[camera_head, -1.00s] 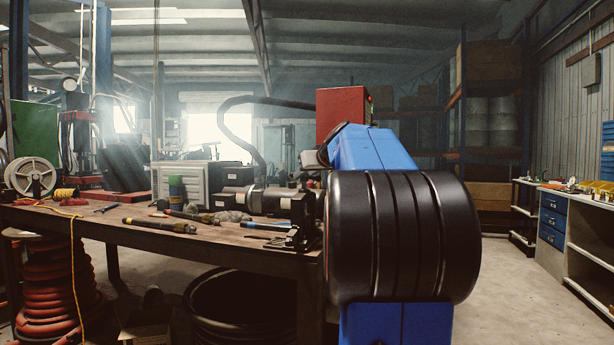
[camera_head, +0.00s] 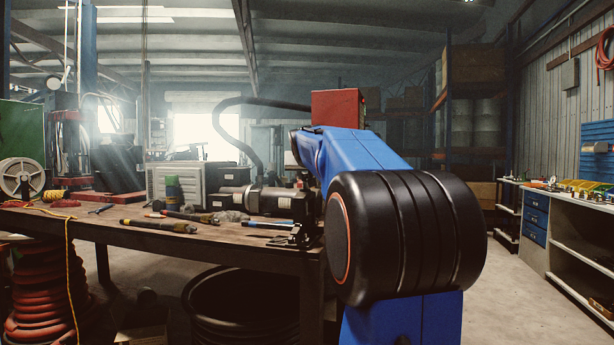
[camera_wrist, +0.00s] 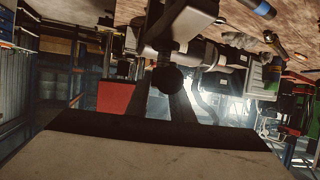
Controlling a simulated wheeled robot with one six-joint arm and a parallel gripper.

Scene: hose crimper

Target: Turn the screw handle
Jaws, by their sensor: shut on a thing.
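In the wrist view, which is tilted over, a dark round knob (camera_wrist: 168,80) on a short stem looks like the end of the screw handle. My gripper (camera_wrist: 164,92) is shut on it, with its dark fingers on either side. A grey and black machine body (camera_wrist: 190,18) lies just beyond the knob. In the head view, the black and grey crimper (camera_head: 268,201) sits on the workbench (camera_head: 150,233) near its right end. My blue and black arm hides my gripper and the screw handle there.
A red box (camera_head: 338,107) stands behind my arm, with a thick black hose (camera_head: 222,125) arching left. Tools (camera_head: 160,226) and a cable reel (camera_head: 21,178) lie on the bench. Shelving (camera_head: 570,240) lines the right wall. The floor between is open.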

